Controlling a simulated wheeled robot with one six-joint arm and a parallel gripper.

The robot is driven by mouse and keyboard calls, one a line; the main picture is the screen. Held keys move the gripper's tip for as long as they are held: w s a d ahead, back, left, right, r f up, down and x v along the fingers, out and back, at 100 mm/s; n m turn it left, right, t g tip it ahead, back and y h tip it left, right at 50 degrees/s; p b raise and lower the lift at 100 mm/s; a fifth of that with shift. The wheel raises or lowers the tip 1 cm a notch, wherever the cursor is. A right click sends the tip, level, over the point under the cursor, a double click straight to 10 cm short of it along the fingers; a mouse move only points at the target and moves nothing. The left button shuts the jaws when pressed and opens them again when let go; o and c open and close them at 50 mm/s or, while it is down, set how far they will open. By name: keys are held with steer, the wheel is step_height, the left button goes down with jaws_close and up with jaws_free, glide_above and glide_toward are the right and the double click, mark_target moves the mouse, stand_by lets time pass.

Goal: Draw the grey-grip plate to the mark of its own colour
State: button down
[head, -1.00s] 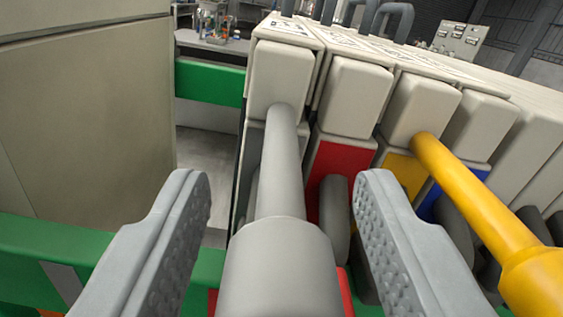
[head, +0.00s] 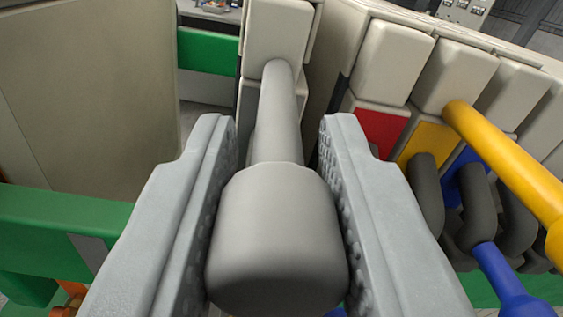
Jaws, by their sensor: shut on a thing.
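The grey grip (head: 275,240) is a thick, rounded cylinder on a thinner grey rod, pointing toward me. My gripper (head: 278,135) is shut around the grip, one jaw on each side. The rod runs to the beige end block of the grey-grip plate (head: 277,30), at the left end of the row. The plate stands out in front of its neighbours, and a beige side face shows in the gap to its right. A grey band (head: 90,252) crosses the green rail at the left. My gripper and the grip hide the lower part of the plate.
Right of the plate stand more beige-ended plates with red (head: 378,132), yellow (head: 426,142) and blue patches. A yellow rod (head: 505,165) and a blue rod (head: 495,275) stick out at the right. A broad beige panel (head: 85,100) stands at the left, above the green rail (head: 50,215).

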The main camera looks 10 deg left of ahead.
steer(key=s+a, duration=0.3)
steer(key=a, duration=0.7)
steer(key=shift+s, duration=0.35)
steer(key=c, duration=1.2)
jaws_free()
steer(key=shift+o, duration=0.2)
steer(key=v, duration=1.7)
steer(key=shift+s, duration=0.15)
